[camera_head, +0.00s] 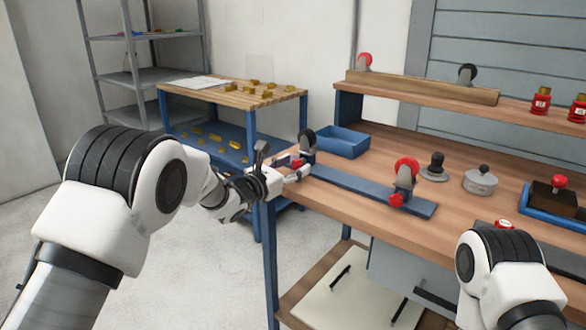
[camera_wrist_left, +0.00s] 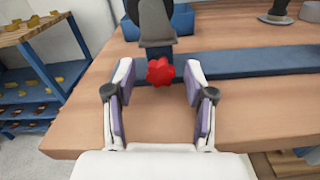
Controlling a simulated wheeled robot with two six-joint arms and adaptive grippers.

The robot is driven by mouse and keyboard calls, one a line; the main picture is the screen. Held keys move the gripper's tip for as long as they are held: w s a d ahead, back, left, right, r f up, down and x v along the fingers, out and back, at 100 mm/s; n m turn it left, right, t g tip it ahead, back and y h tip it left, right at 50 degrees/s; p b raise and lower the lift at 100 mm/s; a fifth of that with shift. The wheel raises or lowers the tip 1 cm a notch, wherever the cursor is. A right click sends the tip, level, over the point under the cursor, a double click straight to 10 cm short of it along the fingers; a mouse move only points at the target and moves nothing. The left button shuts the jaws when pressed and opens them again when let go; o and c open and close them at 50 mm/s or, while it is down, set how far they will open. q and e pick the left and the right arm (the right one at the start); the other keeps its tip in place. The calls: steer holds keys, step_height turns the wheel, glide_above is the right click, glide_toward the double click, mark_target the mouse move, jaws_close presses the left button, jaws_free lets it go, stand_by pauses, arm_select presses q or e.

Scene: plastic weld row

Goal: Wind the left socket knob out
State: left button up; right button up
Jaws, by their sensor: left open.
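The left socket knob is a red lobed knob (camera_wrist_left: 160,71) on a grey socket (camera_wrist_left: 157,45) at the left end of a blue rail (camera_wrist_left: 235,64). In the head view the knob (camera_head: 297,163) shows small beside my left gripper (camera_head: 288,168). In the left wrist view my left gripper (camera_wrist_left: 157,78) is open, its two purple-padded fingers on either side of the knob near the tips, with a gap on each side. A black wheel (camera_head: 307,140) stands in the left socket. My right gripper is out of view; only part of my right arm shows.
A second socket with a red wheel (camera_head: 407,169) and red knob (camera_head: 396,200) stands at the rail's right end. A blue bin (camera_head: 343,142) is behind the left socket. A grey tin (camera_head: 480,181) and a dark-handled stamp-like piece (camera_head: 434,168) stand right of the rail.

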arm_select(q)
steer(key=shift+w+d, duration=0.1)
steer(key=shift+c, duration=0.4)
jaws_close()
steer(key=shift+n+b, duration=0.3)
steer(key=shift+n, duration=0.2)
steer(key=shift+n+b, duration=0.35)
steer(key=shift+n, duration=0.55)
steer(key=n, duration=0.4)
